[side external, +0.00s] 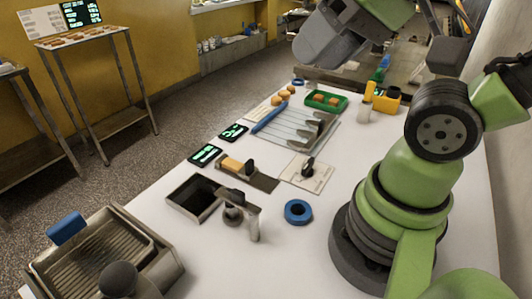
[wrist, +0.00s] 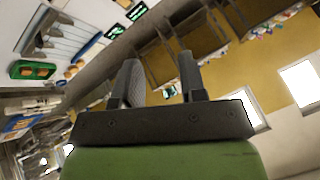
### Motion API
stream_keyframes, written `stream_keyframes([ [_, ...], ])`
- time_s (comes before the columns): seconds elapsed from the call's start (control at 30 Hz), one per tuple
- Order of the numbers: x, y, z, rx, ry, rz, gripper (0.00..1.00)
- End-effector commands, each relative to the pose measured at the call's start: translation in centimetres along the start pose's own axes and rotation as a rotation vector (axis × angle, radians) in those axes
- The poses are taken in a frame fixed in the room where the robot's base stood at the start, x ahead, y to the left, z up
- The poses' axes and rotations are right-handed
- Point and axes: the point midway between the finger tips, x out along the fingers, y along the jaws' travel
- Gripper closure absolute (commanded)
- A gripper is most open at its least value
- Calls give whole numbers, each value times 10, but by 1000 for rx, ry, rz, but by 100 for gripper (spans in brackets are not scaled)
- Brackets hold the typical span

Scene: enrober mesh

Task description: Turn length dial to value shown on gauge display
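A white square plate with a black pointer knob (side external: 308,168), which looks like the dial, sits mid-table in the side view. Two small dark displays with green characters lie to its left, the nearer one (side external: 204,155) and the farther one (side external: 233,131). I cannot read their values or tell which is the gauge. The displays also show at the top of the wrist view (wrist: 137,11). My gripper (wrist: 158,62) is open and empty, its two fingers apart. It is raised above the far part of the table, away from the knob, which I cannot make out in the wrist view.
A slider block with a yellow part (side external: 232,164), a square opening (side external: 195,197) and a blue ring (side external: 298,211) surround the plate. Behind are a wire rack (side external: 296,125), a green tray (side external: 327,101) and a yellow holder (side external: 386,101). A ribbed metal machine (side external: 95,255) stands front left.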

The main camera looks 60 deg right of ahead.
Motion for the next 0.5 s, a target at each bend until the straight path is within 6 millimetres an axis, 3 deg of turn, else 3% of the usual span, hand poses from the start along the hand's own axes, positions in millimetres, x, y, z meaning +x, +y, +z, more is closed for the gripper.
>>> stream_keyframes([
  [0.23,37,28,-24,255,-69,161,62],
  [0.4,80,74,-39,551,-126,334,62],
  [0.5,105,105,-38,722,-157,428,62],
])
